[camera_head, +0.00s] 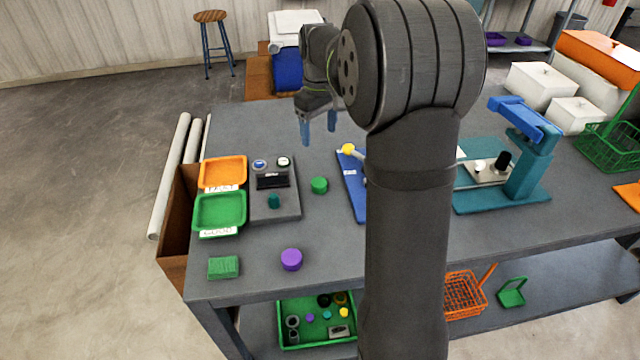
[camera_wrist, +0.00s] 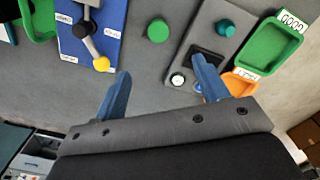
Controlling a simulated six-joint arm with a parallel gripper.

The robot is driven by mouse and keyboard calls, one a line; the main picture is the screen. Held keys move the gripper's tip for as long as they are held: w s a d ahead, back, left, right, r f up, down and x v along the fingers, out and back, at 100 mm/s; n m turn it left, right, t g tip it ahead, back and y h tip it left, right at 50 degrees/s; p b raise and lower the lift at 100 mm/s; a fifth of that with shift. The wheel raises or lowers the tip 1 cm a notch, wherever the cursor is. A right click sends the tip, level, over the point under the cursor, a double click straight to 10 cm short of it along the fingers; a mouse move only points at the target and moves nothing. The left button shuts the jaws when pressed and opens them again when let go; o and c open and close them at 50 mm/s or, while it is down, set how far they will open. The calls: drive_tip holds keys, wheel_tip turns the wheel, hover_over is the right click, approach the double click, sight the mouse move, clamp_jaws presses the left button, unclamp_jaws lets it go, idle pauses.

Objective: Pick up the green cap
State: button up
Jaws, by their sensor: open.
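The green cap (camera_head: 319,185) stands on the grey table between the dark control box and the blue lever board. It also shows in the wrist view (camera_wrist: 158,31), beyond the fingertips and roughly between them. My gripper (camera_head: 319,128) is above the table, behind the cap in the head view. Its two blue fingers are apart with nothing between them, as the wrist view (camera_wrist: 162,82) also shows.
The control box (camera_head: 287,204) with a teal knob (camera_head: 274,201) is left of the cap. The blue board (camera_head: 351,185) with a yellow-tipped lever (camera_head: 348,149) is right. Green (camera_head: 220,226) and orange (camera_head: 222,188) trays, a purple cap (camera_head: 291,259) and a green block (camera_head: 223,267) are nearby.

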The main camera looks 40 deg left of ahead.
hover_over(319, 182)
drive_tip(key=shift+n, duration=0.3)
drive_tip(key=f, duration=1.1)
drive_tip(key=shift+s+d+f, duration=0.1)
drive_tip(key=shift+s+d, duration=0.15)
drive_tip(key=shift+s, duration=0.05)
drive_tip(key=shift+w+a+f, duration=0.1)
drive_tip(key=shift+w+f, duration=0.05)
drive_tip(key=shift+f, duration=1.4)
drive_tip(key=shift+w+a+f, duration=0.1)
drive_tip(key=shift+w+f, duration=0.05)
drive_tip(key=shift+f, duration=1.4)
drive_tip(key=c, duration=1)
